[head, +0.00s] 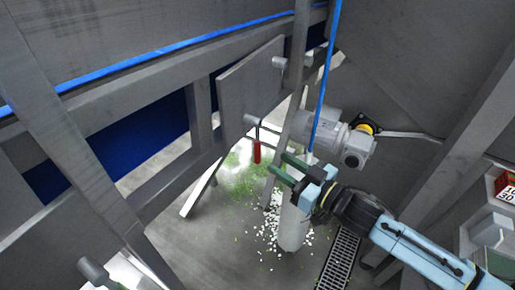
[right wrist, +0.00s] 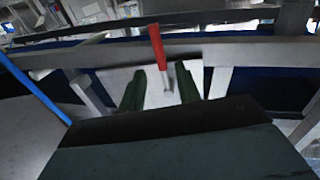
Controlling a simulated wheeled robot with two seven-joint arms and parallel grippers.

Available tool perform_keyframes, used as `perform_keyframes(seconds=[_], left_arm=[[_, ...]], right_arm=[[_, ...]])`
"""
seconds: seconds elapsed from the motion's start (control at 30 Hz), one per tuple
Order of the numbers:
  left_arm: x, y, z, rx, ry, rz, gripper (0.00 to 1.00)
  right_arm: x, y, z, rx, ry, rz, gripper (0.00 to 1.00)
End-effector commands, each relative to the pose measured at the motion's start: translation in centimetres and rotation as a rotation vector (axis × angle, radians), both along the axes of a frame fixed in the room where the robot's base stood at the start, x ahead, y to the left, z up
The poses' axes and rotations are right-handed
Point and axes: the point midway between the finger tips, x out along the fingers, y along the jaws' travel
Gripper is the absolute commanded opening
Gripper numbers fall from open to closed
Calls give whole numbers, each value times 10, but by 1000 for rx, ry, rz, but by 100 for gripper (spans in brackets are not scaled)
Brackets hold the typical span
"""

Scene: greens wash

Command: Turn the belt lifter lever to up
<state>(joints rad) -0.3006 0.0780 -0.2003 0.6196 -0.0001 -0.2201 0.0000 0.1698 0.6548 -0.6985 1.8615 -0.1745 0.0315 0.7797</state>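The belt lifter lever has a red handle (head: 257,152) that hangs down from a grey pivot (head: 251,120) on a flat grey plate (head: 250,85). My right gripper (head: 276,162) is open, with its two dark green fingers pointing at the lever from the right. The fingertips are close to the red handle, but nothing is held. In the right wrist view, the red handle (right wrist: 157,46) shows beyond and between the two spread fingers (right wrist: 162,85). Whether a finger touches it, I cannot tell. My left gripper is not in view.
A grey motor (head: 340,137) sits right of the plate, just beyond my right arm. A blue pipe (head: 325,80) runs down beside it. A pale post (head: 292,226) stands below my gripper. Grey frame beams (head: 70,130) cross the left side. Green and white scraps lie on the floor.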

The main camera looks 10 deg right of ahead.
Motion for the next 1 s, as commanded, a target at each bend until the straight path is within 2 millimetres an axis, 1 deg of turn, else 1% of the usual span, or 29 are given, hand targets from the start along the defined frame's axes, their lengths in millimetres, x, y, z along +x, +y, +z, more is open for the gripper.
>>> perform_keyframes(seconds=[0.03, 0.2, 0.4, 0.57, 0.83, 0.87, 1.0], left_arm=[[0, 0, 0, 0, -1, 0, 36], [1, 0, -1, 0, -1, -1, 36], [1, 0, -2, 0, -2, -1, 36], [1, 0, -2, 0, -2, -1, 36], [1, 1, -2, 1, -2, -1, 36], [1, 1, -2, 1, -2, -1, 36], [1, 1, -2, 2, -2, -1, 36]], right_arm=[[9, 9, 2, 2, -4, 0, 33], [35, 32, 1, 1, -3, 0, 33], [56, 51, 0, -1, 0, -2, 33], [62, 57, -1, -1, 1, -1, 33], [63, 58, -1, -1, 1, -1, 33], [63, 58, -1, -1, 1, -1, 31], [63, 58, 0, -1, 1, -1, 12]])
